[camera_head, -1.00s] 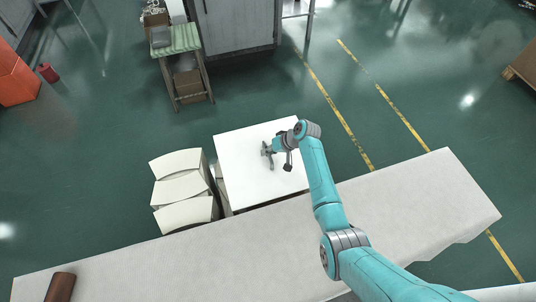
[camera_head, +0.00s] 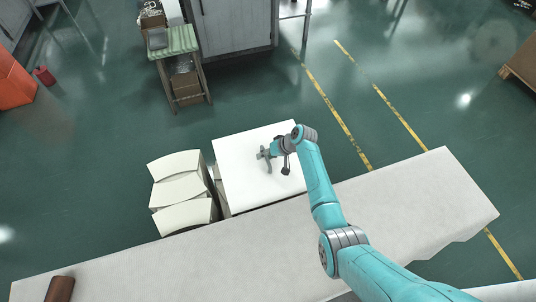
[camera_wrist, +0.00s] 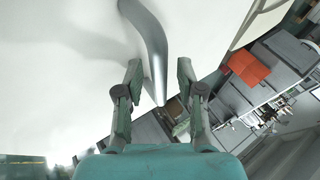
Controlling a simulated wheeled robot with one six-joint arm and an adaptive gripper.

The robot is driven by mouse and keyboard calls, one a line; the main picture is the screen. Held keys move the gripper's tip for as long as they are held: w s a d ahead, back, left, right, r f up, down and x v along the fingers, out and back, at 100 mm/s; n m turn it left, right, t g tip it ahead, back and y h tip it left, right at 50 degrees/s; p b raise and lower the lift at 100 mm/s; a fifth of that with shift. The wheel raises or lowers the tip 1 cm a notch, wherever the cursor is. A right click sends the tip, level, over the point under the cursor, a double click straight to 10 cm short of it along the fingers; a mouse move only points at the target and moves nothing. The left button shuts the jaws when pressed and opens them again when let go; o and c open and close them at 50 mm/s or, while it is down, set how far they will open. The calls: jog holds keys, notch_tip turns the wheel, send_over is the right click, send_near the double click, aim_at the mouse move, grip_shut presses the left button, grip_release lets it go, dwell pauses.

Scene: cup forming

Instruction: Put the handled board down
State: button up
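The handled board is a white, nearly square panel (camera_head: 235,180) with a grey curved handle on its upper face. In the head view it lies roughly level beyond the cloth-covered table, over pale pieces partly showing at its left edge. The handle (camera_wrist: 155,45) fills the upper middle of the wrist view. My gripper (camera_wrist: 158,68) is open, with one finger on each side of the handle's end and visible gaps between. In the head view my gripper (camera_head: 264,153) is above the board at the handle. What bears the board underneath is mostly hidden.
Stacked white curved pieces (camera_head: 180,190) stand close to the board's left. The long pale table (camera_head: 200,265) runs along the front, with a brown object (camera_head: 60,289) at its left end. A small green-topped stand (camera_head: 175,42) is at the back.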

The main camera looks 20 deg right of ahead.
jog(key=v, duration=1.2)
jog(key=shift+s, duration=0.1)
dwell(0.7)
